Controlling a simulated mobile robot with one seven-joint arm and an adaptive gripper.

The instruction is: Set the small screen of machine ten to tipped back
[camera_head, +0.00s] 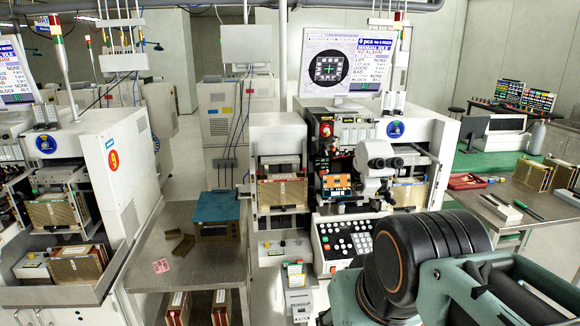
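The middle machine (416,128) stands straight ahead, with a large monitor on top and a microscope in front. No number ten is readable on it, so I cannot tell for sure that it is machine ten. A small lit orange screen (337,182) sits on its front, left of the microscope (378,160). It faces forward and looks about upright; its exact tilt is too small to tell. The large monitor (341,62) shows a chip pattern and text. My arm fills the lower right, in front of the machine's right side. I cannot make out my gripper in this view.
A steel table (150,262) with a blue-topped box (216,214) stands left of the middle machine. Another machine (118,160) with a red number disc is at far left. A keypad panel (343,240) juts out below the screen. A bench (510,212) with tools is at right.

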